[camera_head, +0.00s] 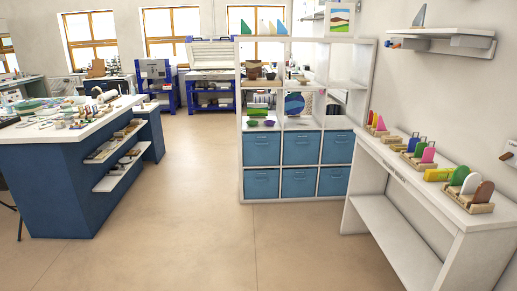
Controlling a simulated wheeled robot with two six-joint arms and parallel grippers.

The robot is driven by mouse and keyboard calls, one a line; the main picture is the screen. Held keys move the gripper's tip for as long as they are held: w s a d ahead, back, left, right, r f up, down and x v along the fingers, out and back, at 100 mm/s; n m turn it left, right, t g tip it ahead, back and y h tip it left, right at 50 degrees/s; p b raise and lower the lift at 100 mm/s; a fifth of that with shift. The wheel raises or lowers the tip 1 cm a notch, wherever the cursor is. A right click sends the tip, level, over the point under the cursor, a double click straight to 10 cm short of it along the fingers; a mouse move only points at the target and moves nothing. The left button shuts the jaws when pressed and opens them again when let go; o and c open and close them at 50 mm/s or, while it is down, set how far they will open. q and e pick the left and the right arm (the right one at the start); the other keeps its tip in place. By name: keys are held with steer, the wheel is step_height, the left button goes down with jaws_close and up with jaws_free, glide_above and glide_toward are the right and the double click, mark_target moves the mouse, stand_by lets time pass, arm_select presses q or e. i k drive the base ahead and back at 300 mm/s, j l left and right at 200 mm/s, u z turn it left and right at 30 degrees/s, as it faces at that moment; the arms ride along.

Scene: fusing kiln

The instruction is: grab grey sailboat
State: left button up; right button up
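A grey sail-shaped piece (419,17), which looks like the grey sailboat, stands upright on the white wall shelf (463,40) at the upper right. Its lower part is small and hard to make out. Several more sail-shaped pieces stand on top of the white cube shelf unit (247,110), among them a green one (246,28) and a teal one (281,28). Neither of my grippers is in view.
A white table (415,187) along the right wall holds wooden racks of coloured pieces. A blue workbench (62,180) with a cluttered white top stands at the left. The floor (200,200) between the bench and the shelf unit is clear.

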mark_target(418, 23)
steer(key=i+j, duration=0.15)
steer(key=i, duration=0.85)
steer(key=i+j, duration=0.1)
steer(key=i, duration=0.85)
